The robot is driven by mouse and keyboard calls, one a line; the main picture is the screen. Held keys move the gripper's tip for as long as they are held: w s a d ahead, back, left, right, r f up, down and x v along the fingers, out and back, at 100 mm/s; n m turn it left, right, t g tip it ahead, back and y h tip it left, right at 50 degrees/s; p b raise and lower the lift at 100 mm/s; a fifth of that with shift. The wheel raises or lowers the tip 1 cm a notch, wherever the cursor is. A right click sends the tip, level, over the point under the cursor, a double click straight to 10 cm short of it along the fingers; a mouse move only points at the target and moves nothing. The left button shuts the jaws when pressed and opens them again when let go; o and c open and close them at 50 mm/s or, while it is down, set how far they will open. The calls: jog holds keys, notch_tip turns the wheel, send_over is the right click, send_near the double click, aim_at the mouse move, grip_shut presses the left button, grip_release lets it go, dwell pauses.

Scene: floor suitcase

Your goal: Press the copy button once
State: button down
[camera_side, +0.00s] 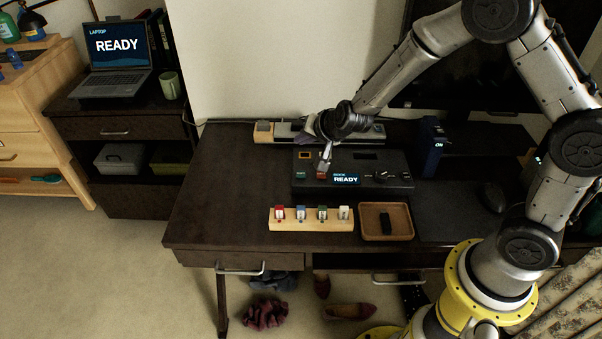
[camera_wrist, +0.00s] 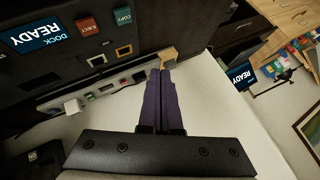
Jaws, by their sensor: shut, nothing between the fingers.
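The dark dock (camera_side: 400,160) sits on the desk, and its screen reads READY. Its green COPY button (camera_side: 300,175) is at the left of the screen in the side view. In the wrist view the COPY button (camera_wrist: 123,16) is near the top edge, next to the red EJECT button (camera_wrist: 87,26). The red button (camera_side: 321,176) lies just below my fingertips in the side view. My gripper (camera_side: 325,163) is shut and empty, above the dock's left part. It also shows in the wrist view (camera_wrist: 161,72), its fingertips apart from the COPY button there. Contact with the dock is unclear.
A strip with a wooden end (camera_side: 263,131) runs behind the dock. A wooden rack (camera_side: 290,225) with several small coloured drives and a tray (camera_side: 375,233) with a black object stand in front. A blue box (camera_side: 430,150) is at the right. The desk's left side is clear.

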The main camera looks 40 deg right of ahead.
aim_at(303, 176)
jog(key=shift+f, duration=4.35)
jog(key=shift+f, duration=0.4)
jog(key=shift+f, duration=0.45)
jog(key=shift+r, duration=0.85)
jog(key=shift+r, duration=0.1)
jog(key=shift+r, duration=2.45)
